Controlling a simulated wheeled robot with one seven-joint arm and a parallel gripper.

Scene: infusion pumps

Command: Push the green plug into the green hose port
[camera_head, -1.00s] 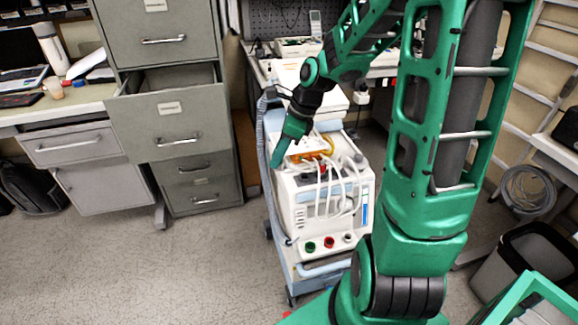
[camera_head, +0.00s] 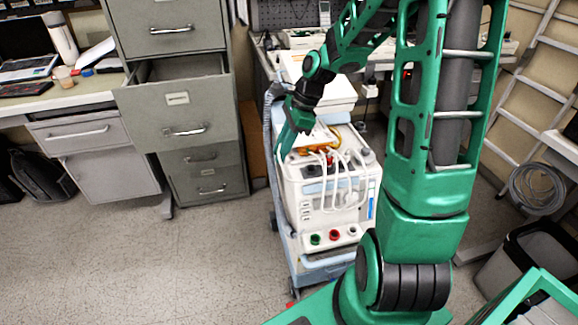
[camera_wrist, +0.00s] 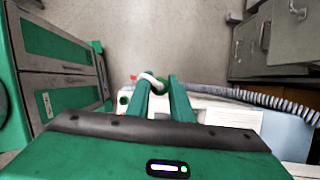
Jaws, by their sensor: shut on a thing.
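The green hose port (camera_head: 315,239) is on the low front of the white pump unit (camera_head: 320,190), left of a red port (camera_head: 334,236) and a pale port (camera_head: 352,231). My gripper (camera_head: 283,157) points down at the unit's upper left edge, above and left of the green port and apart from it. In the wrist view, its fingers (camera_wrist: 162,82) are shut on the green plug (camera_wrist: 161,87), with a white hose curving away from it. The fingers hide part of the plug. In the head view I cannot make out the plug.
White hoses and an orange part (camera_head: 318,148) crowd the unit's top. A corrugated grey hose (camera_head: 271,120) hangs at its left. A grey cabinet (camera_head: 172,110) with an open drawer stands left. The floor (camera_head: 200,270) in front left is clear.

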